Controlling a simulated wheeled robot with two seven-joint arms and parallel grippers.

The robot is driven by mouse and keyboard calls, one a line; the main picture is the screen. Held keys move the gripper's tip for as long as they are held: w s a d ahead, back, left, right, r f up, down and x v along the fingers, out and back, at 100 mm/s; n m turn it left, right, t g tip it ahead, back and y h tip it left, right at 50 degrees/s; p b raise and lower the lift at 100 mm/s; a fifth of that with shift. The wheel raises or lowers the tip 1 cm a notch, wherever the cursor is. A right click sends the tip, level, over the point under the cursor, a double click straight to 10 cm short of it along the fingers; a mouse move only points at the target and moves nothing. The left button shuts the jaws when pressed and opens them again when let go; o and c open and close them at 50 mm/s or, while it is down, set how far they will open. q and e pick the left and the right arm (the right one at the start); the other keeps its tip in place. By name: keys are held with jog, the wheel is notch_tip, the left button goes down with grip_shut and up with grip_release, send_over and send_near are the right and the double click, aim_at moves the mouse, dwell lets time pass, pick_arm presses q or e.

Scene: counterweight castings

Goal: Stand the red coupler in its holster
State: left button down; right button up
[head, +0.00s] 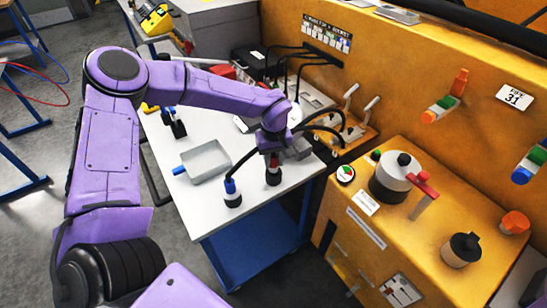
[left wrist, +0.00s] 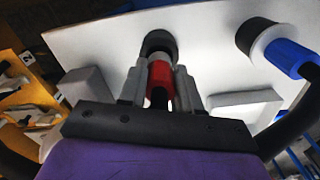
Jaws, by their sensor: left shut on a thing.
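The red coupler (head: 272,164) is between the fingers of my left gripper (head: 271,152) near the front of the white table. In the left wrist view, both grey fingers of the gripper (left wrist: 160,88) are shut on the red coupler (left wrist: 159,80). A black holster (head: 273,179) is directly under the coupler; it also shows in the left wrist view (left wrist: 158,42). The coupler looks upright and in line with the holster. I cannot tell how deep it sits, as the fingers hide part of it. My right gripper is not in view.
A blue coupler (head: 230,185) with a hose stands in a black holster (head: 233,200) to the left. A grey tray (head: 206,162) lies on the white table (head: 205,210). A yellow machine (head: 420,260) with knobs is on the right. Black hoses run behind my gripper.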

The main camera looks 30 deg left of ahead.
aim_at(274, 167)
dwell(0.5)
pick_arm(q)
jog(key=shift+p, duration=0.4)
dwell(0.3)
jog(key=shift+p, duration=0.35)
dwell(0.4)
jog(key=shift+p, duration=0.3)
jog(key=shift+f+b, duration=1)
jog(key=shift+f, duration=0.65)
jog(key=c, duration=0.7)
grip_release()
